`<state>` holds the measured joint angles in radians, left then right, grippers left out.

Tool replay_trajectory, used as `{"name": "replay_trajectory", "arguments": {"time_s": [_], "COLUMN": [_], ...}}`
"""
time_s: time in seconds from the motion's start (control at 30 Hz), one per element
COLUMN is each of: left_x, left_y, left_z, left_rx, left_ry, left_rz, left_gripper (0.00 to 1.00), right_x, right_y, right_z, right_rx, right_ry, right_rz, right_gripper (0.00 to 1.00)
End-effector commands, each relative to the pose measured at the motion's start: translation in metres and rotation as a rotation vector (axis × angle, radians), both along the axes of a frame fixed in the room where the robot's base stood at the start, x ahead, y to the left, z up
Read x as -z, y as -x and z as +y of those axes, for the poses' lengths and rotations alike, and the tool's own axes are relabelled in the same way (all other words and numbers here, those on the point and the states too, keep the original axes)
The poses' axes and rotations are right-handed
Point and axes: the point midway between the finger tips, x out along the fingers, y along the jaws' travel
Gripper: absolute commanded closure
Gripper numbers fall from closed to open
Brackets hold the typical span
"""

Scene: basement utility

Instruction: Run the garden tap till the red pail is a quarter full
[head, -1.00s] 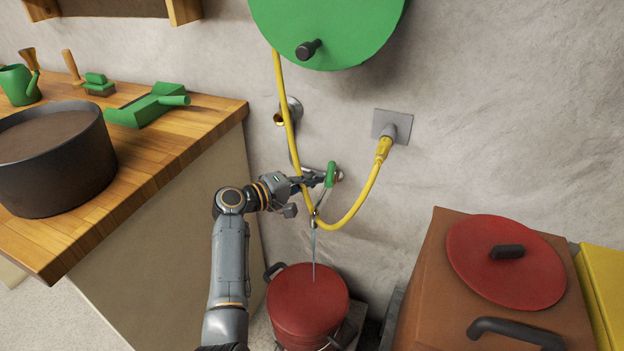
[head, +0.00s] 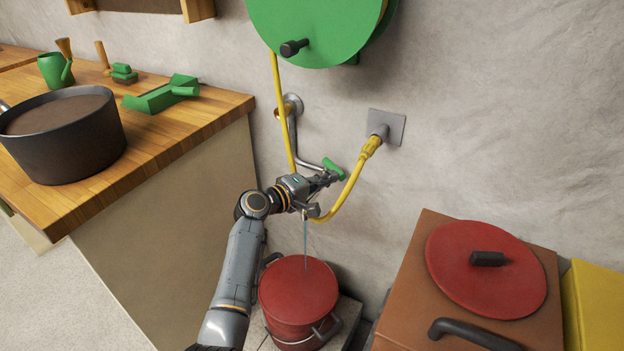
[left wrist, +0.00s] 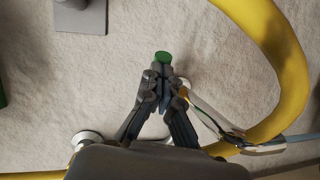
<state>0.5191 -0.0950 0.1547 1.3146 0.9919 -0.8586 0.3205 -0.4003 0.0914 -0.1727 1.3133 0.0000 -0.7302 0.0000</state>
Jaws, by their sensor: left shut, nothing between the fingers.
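The garden tap's green handle (head: 334,168) is on the wall at the end of a bent metal pipe. It also shows in the left wrist view (left wrist: 162,57). My left gripper (head: 330,178) is shut and empty, its fingertips close to the handle; I cannot tell whether they touch. The closed fingers show in the left wrist view (left wrist: 163,74). The spout is partly hidden by my gripper. The water level cannot be made out.
A yellow hose (head: 350,192) loops beside the tap, below a green reel (head: 318,30). A wooden counter (head: 190,130) with a dark pot (head: 65,150) stands left. A brown box (head: 415,290) with a red lid (head: 485,270) stands right.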

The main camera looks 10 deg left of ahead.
Motion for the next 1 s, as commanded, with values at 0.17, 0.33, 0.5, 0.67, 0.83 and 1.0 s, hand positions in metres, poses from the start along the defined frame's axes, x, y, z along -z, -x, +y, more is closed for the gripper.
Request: {"name": "replay_trajectory", "arguments": {"time_s": [0.17, 0.33, 0.5, 0.67, 0.83, 1.0], "left_x": [0.000, 0.000, 0.000, 0.000, 0.000, 0.000], "left_y": [-0.003, -0.005, -0.007, -0.007, -0.007, -0.007], "left_z": [-0.018, -0.026, -0.029, -0.031, -0.031, -0.031], "left_rx": [0.014, 0.019, 0.019, 0.019, 0.019, 0.019], "left_ry": [0.001, 0.000, 0.000, 0.000, 0.000, -0.001], "left_rz": [0.001, 0.000, 0.000, 0.000, 0.000, 0.000], "left_gripper": [1.00, 1.00, 1.00, 1.00, 1.00, 1.00], "right_x": [-0.006, -0.006, -0.005, -0.005, -0.004, -0.005], "right_y": [-0.007, -0.005, -0.001, 0.001, 0.001, 0.000], "right_z": [0.002, 0.001, -0.002, -0.005, -0.005, -0.005], "right_rx": [0.000, 0.001, 0.003, 0.003, 0.003, 0.003], "right_ry": [-0.002, -0.002, 0.003, 0.006, 0.006, 0.006], "right_rz": [-0.012, -0.007, 0.000, 0.004, 0.003, 0.001], "right_gripper": [0.59, 0.59, 0.59, 0.59, 0.59, 0.59]}}
